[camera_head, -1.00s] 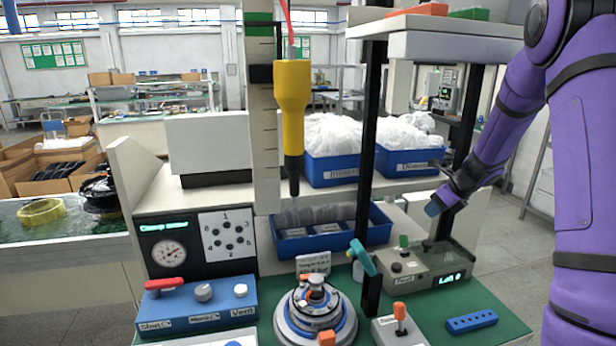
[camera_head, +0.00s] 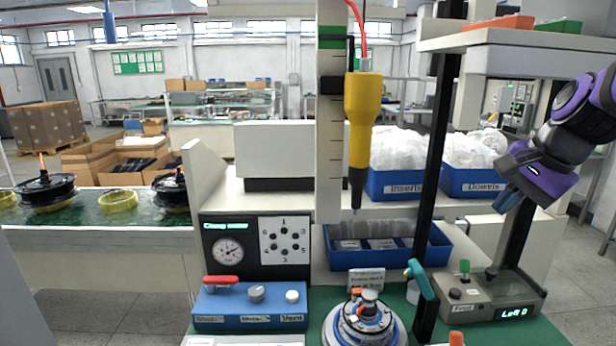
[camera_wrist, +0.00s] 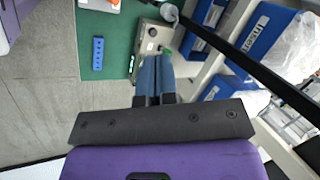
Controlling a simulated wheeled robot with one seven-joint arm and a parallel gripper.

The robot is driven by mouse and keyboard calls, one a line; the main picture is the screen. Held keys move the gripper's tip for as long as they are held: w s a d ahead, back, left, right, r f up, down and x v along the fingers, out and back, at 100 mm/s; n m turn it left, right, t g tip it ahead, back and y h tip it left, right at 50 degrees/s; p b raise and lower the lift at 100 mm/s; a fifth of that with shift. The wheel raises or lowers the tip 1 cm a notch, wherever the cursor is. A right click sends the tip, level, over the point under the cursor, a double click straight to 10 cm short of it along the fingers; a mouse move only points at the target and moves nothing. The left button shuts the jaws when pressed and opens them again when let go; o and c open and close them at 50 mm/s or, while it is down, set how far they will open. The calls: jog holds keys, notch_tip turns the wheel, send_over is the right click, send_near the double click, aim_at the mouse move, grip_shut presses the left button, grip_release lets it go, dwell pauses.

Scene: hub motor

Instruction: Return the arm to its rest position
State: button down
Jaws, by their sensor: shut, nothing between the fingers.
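My purple arm reaches in from the right edge of the head view. My gripper (camera_head: 507,198) has blue fingers and hangs in the air at the right, below the upper shelf and above the grey control box (camera_head: 490,296). In the wrist view my gripper (camera_wrist: 155,60) shows its two blue fingers side by side, shut and empty. The control box (camera_wrist: 150,38) lies beyond the fingertips there. The hub motor fixture (camera_head: 365,322) stands on the green bench, away from my gripper.
A black post (camera_head: 437,150) and the upper shelf (camera_head: 520,45) stand close to my gripper. Blue bins (camera_head: 400,185) sit on the rear shelf. A yellow screwdriver (camera_head: 362,115) hangs over the bench. A blue block (camera_wrist: 98,54) lies on the green mat. Floor is open at the right.

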jog(key=s+a+r+n+h, duration=0.1)
jog(key=s+n, duration=0.4)
jog(key=s, duration=0.3)
jog(key=s+a+n+t+h, duration=0.1)
jog(key=s+n, duration=0.5)
jog(key=s, duration=0.2)
jog(key=shift+a+r+h, duration=0.15)
jog(key=shift+r+h, duration=0.25)
